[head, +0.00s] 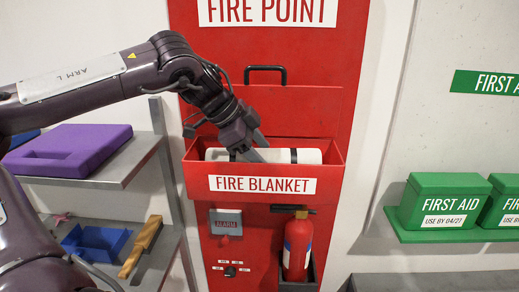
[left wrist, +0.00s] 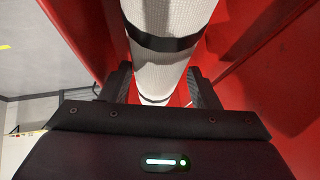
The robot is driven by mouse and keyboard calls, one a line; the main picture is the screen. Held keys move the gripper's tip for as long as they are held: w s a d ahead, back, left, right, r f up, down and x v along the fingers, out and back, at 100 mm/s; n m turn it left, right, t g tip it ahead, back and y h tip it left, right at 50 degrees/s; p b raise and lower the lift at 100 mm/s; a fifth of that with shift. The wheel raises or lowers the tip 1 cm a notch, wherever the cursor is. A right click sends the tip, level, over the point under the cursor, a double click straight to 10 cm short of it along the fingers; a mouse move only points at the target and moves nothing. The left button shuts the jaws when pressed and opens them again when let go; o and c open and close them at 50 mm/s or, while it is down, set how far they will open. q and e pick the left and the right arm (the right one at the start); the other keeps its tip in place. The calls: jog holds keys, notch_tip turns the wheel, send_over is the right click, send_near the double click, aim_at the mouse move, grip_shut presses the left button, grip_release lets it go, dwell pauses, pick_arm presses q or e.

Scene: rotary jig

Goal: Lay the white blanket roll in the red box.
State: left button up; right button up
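The white blanket roll (head: 309,156) has dark bands and lies level inside the red box (head: 333,168) marked FIRE BLANKET. The box's front wall hides its lower part. My left gripper (head: 262,154) reaches down into the box from above, over the roll's middle. In the left wrist view the roll (left wrist: 165,65) runs between the two dark fingers (left wrist: 161,92). The fingers stand apart on either side of it, with a narrow red gap showing by the right finger. The gripper looks open. My right gripper is not in view.
The raised red lid (head: 290,105) with a black handle stands behind the box. Below are an alarm unit (head: 226,222) and a fire extinguisher (head: 297,245). Green first-aid boxes (head: 440,200) stand at right.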

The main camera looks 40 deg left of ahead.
pick_arm(q)
jog(key=shift+r, duration=0.15)
jog(key=shift+r+p, duration=0.3)
jog(key=shift+r, duration=0.05)
jog(key=shift+s+a+r, duration=0.1)
jog(key=shift+s+r, duration=0.05)
jog(key=shift+r, duration=0.2)
jog(key=shift+b+v, duration=2.1)
jog(key=shift+v, duration=3.7)
jog(key=shift+s+f, duration=0.1)
